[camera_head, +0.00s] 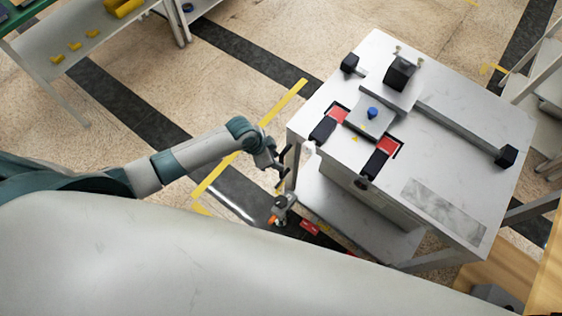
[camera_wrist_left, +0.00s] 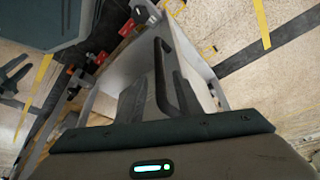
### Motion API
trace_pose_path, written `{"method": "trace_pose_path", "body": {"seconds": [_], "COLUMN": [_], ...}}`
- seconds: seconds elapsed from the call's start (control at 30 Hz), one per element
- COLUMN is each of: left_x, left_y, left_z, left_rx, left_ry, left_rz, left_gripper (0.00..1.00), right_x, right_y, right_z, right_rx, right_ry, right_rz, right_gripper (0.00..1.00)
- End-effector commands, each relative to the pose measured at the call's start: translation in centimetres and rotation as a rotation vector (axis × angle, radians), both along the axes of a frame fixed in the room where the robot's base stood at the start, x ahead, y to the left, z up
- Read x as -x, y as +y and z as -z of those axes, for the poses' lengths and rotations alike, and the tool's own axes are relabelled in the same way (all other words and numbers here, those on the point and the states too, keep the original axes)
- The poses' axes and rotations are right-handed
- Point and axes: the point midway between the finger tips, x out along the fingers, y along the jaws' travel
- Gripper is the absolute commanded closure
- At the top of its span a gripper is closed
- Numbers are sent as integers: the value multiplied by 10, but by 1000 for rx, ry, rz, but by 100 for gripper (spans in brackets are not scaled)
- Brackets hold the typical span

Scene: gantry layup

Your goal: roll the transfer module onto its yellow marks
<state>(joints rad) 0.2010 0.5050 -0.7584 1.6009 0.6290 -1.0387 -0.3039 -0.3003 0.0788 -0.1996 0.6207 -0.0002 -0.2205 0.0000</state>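The transfer module (camera_head: 450,130) looks like a white-topped cart, standing right of centre in the head view. Its top carries a rail with black end blocks, red pads and a blue knob. In the left wrist view a pale panel that seems to be its side (camera_wrist_left: 125,65) lies beyond the fingers. Yellow floor marks (camera_head: 291,99) run along the floor left of the cart. My left gripper (camera_head: 282,164) is beside the cart's near left corner post. My right gripper is not in view.
A grey fitting with an orange part (camera_head: 283,208) and a red block (camera_head: 310,227) sit low beside the cart. A shelf with yellow pieces (camera_head: 75,45) stands upper left. Wooden furniture (camera_head: 548,285) is at lower right. Floor between shelf and cart is open.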

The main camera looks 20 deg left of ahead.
Motion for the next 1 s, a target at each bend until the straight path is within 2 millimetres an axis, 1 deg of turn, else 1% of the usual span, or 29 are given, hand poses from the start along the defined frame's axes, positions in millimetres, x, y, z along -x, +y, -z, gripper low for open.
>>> {"method": "trace_pose_path", "body": {"seconds": [0.1,0.33,0.5,0.8,0.83,0.87,0.9,0.97,1.0], "left_x": [-3,-9,-11,-11,-11,-11,-11,-11,-11], "left_y": [-6,-13,-15,-15,-15,-15,-15,-15,-15], "left_z": [16,37,44,45,45,45,45,45,45], "left_rx": [-1,0,0,0,0,0,0,0,0], "left_ry": [2,0,0,0,0,0,0,0,0], "left_rz": [-1,-1,0,1,1,1,1,1,1], "left_gripper": [68,68,68,68,70,77,87,100,100], "right_x": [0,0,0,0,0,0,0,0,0], "right_y": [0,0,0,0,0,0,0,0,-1], "right_z": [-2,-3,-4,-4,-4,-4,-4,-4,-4], "right_rx": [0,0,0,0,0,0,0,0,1], "right_ry": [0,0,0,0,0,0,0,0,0], "right_rz": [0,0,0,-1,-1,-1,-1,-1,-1], "right_gripper": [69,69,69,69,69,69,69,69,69]}}
